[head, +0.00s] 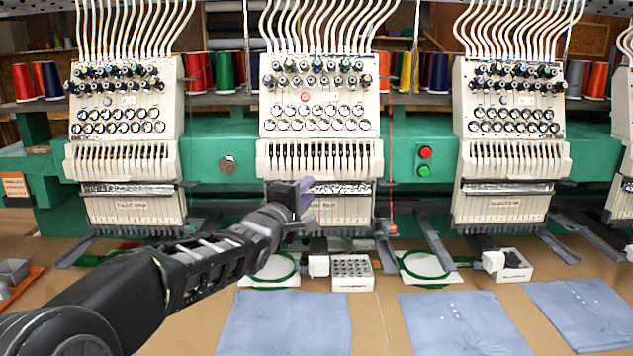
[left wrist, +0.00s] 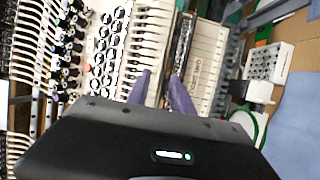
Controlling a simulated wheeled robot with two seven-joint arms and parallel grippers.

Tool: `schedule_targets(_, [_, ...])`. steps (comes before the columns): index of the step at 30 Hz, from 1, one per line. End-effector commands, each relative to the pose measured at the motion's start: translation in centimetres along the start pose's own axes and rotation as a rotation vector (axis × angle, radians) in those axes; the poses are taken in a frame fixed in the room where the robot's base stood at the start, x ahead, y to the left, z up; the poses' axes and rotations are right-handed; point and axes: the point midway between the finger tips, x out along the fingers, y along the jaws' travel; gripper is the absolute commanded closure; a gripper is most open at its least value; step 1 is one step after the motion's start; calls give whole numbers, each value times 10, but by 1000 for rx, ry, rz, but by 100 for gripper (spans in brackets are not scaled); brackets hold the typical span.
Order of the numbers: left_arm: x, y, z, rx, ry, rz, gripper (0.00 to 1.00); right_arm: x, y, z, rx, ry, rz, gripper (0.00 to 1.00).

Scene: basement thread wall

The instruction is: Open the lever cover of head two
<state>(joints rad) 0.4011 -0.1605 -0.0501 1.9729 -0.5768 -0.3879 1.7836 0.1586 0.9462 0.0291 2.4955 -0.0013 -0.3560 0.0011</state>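The middle embroidery head (head: 318,110) is a cream unit with a red button, rows of round dials and a slotted cream cover (head: 275,158) across its front. The cover looks closed; a shiny strip (head: 345,188) runs below it. The slotted cover also shows in the left wrist view (left wrist: 150,28). My left gripper (head: 305,188) is in front of this head, just below the cover's lower edge. In the left wrist view its two purple fingers (left wrist: 160,76) are apart, with nothing seen gripped between them. Whether they touch the head is unclear. My right gripper is out of view.
Similar heads stand left (head: 125,150) and right (head: 510,150). Below are green hoops (head: 425,266), dark bracket arms, a white perforated box (head: 351,273) and blue cloths (head: 285,322) on the tan table. Red and green buttons (head: 425,162) sit on the green beam.

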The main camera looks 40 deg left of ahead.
Motion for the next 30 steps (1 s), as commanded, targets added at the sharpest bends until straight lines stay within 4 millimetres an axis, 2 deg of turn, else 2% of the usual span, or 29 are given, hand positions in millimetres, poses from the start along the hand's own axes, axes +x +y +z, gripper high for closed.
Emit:
schedule_targets(6, [35, 0, 0, -1, 0, -3, 73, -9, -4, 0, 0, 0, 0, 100])
schedule_targets(12, [58, 0, 0, -1, -1, -1, 73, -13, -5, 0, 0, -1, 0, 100])
schedule_targets(22, [62, 0, 0, -1, 0, 0, 73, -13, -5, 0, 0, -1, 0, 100])
schedule_targets(30, [61, 0, 0, 0, 0, 0, 95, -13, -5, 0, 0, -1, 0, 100])
